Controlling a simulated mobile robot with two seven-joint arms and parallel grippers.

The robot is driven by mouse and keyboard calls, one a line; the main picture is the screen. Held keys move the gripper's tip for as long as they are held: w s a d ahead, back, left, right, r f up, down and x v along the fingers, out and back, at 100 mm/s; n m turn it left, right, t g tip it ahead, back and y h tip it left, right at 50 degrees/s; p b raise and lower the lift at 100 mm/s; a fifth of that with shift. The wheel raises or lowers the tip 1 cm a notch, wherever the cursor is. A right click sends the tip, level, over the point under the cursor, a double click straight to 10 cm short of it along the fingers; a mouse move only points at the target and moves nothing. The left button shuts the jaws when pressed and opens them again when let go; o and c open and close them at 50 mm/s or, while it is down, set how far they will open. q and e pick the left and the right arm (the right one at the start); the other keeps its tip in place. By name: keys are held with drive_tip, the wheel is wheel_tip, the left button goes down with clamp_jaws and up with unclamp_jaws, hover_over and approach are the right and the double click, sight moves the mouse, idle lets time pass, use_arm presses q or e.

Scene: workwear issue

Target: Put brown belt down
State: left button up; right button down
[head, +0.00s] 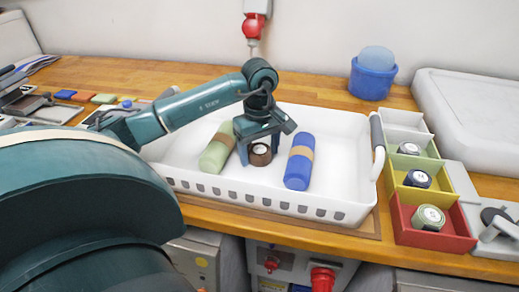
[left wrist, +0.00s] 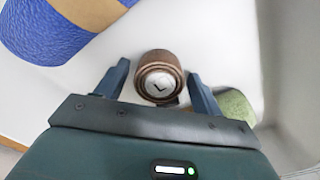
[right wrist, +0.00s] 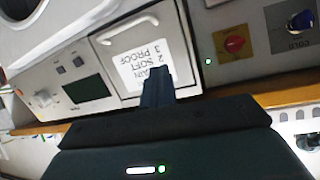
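The brown belt (head: 261,157) is a small coiled roll in the white basket (head: 335,196), between a green roll and a blue roll. In the left wrist view the belt (left wrist: 159,80) shows its round end with a pale disc. My left gripper (head: 261,148) is over the belt, pointing down into the basket. Its fingers (left wrist: 160,84) are open, one on each side of the belt, with a narrow gap on both sides. My right gripper (right wrist: 157,88) has its fingers together with nothing seen between them, and is away from the basket.
In the basket, the green roll (head: 217,148) lies left of the belt and the blue roll (head: 299,162) right. Red (head: 458,242), yellow (head: 449,182) and green (head: 431,150) bins with coiled belts stand right of the basket. A blue tub (head: 371,82) is behind.

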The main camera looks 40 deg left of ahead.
sight(260, 149)
use_arm(q)
drive_tip(key=shift+o, duration=0.9)
drive_tip(key=shift+r, duration=0.25)
wheel_tip(260, 149, up, 12)
drive_tip(key=p, duration=0.1)
use_arm(e)
drive_tip(key=shift+s+d, duration=0.15)
drive_tip(key=shift+d, duration=0.05)
use_arm(q)
drive_tip(key=shift+f, duration=0.1)
use_arm(e)
drive_tip(key=shift+r, duration=0.15)
